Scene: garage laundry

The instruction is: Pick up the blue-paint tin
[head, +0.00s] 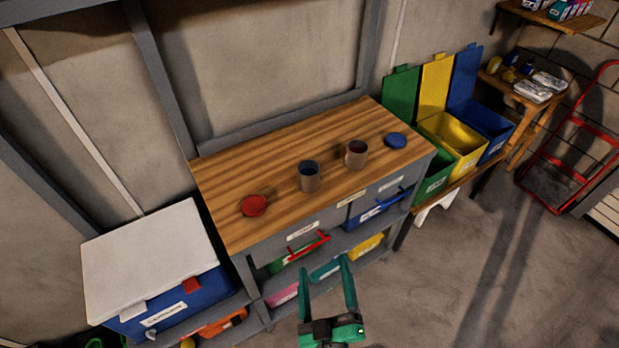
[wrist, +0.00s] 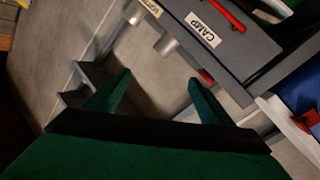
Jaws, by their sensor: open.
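The blue-paint tin (head: 309,178) stands upright and open on the wooden bench top, left of centre, with dark blue inside. A similar tin (head: 356,154) with dark red inside stands to its right and a little farther back. A red lid (head: 254,206) lies flat to the left, and a blue lid (head: 396,140) lies near the right end. My gripper (head: 324,265) is open and empty in front of the bench, nearer the camera than the tins.
The bench (head: 230,180) has drawers with red and blue handles, and bins below. A white-lidded blue cooler (head: 150,255) stands left. Green, yellow (head: 452,140) and blue open bins stand right. A red hand truck (head: 570,140) is far right. The floor at front right is clear.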

